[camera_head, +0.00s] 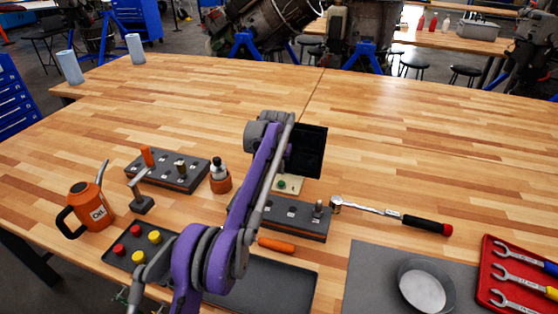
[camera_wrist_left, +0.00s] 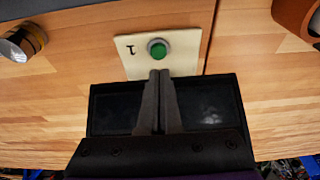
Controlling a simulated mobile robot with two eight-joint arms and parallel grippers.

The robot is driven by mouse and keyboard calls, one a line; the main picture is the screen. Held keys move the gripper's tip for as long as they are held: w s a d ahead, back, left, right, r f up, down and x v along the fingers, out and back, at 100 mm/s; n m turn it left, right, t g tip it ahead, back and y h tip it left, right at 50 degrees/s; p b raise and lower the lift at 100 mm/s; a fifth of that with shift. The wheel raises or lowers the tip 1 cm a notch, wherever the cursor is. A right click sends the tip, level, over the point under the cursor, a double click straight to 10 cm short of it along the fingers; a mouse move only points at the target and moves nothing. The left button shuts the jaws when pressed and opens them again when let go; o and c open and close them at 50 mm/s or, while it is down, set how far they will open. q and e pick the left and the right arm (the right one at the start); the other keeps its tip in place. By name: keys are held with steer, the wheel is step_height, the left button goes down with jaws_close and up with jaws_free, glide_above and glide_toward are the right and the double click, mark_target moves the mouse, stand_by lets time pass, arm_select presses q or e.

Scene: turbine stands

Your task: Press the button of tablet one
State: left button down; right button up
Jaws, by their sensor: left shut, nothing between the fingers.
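Tablet one is a small cream plate (camera_wrist_left: 130,62) marked with a 1, with a round green button (camera_wrist_left: 158,49) in a grey ring. In the head view the plate (camera_head: 295,186) and green button (camera_head: 282,184) lie on the wooden table, just behind the dark socket block. My left gripper (camera_wrist_left: 160,76) is shut and empty, its two fingertips together over the plate's near edge, just below the button in the wrist view. Their height above the plate is hard to tell. In the head view my left gripper's dark body (camera_head: 307,152) hides part of the area behind the plate. My right gripper is not in view.
The dark socket block (camera_head: 300,222) and a ratchet (camera_head: 385,211) lie close to the plate. An orange bottle (camera_head: 220,179), a fitting block (camera_head: 190,180) and an oil can (camera_head: 88,203) stand left. A grey mat with a dish (camera_head: 424,287) lies front right.

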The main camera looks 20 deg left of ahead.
mark_target(281, 181)
arm_select(q)
steer(key=shift+f, duration=1.9)
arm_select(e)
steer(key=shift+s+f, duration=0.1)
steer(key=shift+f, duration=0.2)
